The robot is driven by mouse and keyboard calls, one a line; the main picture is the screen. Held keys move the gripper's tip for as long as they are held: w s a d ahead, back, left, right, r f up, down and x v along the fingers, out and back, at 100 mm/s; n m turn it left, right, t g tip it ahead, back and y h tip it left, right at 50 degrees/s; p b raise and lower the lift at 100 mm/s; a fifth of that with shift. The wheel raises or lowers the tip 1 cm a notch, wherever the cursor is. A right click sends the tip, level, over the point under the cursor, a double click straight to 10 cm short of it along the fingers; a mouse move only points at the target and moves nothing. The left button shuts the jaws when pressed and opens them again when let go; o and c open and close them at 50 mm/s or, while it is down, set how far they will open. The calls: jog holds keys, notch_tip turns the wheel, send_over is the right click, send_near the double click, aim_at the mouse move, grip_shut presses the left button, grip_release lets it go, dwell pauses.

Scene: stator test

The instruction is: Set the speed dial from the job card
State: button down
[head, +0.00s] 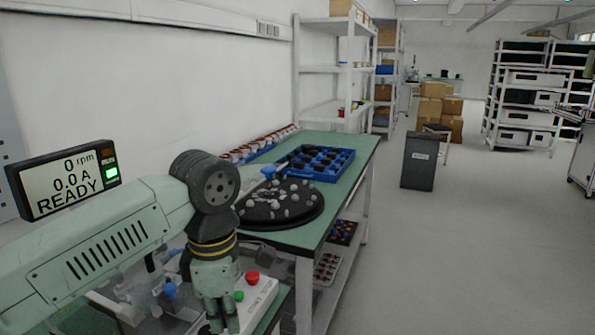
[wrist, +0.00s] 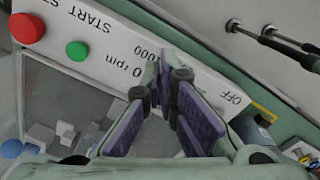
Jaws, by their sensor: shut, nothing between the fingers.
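My gripper (head: 222,325) points down at the white control panel (head: 264,293) in the lower part of the head view. In the wrist view its purple-padded fingers (wrist: 163,68) meet at the tips, shut and empty, over the printed "0 rpm", "1000" and "OFF" marks of the panel (wrist: 205,68). I cannot make out the dial; the fingers cover the middle of its scale. A red button (wrist: 27,28) and a green button (wrist: 77,50) sit left of the fingers. The display (head: 65,180) reads 0 rpm, 0.0 A, READY. I cannot identify a job card.
A green workbench (head: 345,150) carries a round black tray (head: 255,215) of grey parts and a blue compartment tray (head: 345,176). A dark bin (head: 419,162) stands on the floor beyond it.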

jog(key=shift+s+a+f+b, duration=0.15)
jog(key=shift+s+f+b, duration=0.3)
jog(key=shift+f, duration=0.2)
jog(key=shift+r, duration=0.2)
jog(key=shift+d+r, duration=0.1)
jog(key=shift+d, duration=0.3)
notch_tip(320, 180, up, 6)
jog(key=p, duration=0.4)
jog(key=shift+w+a, duration=0.15)
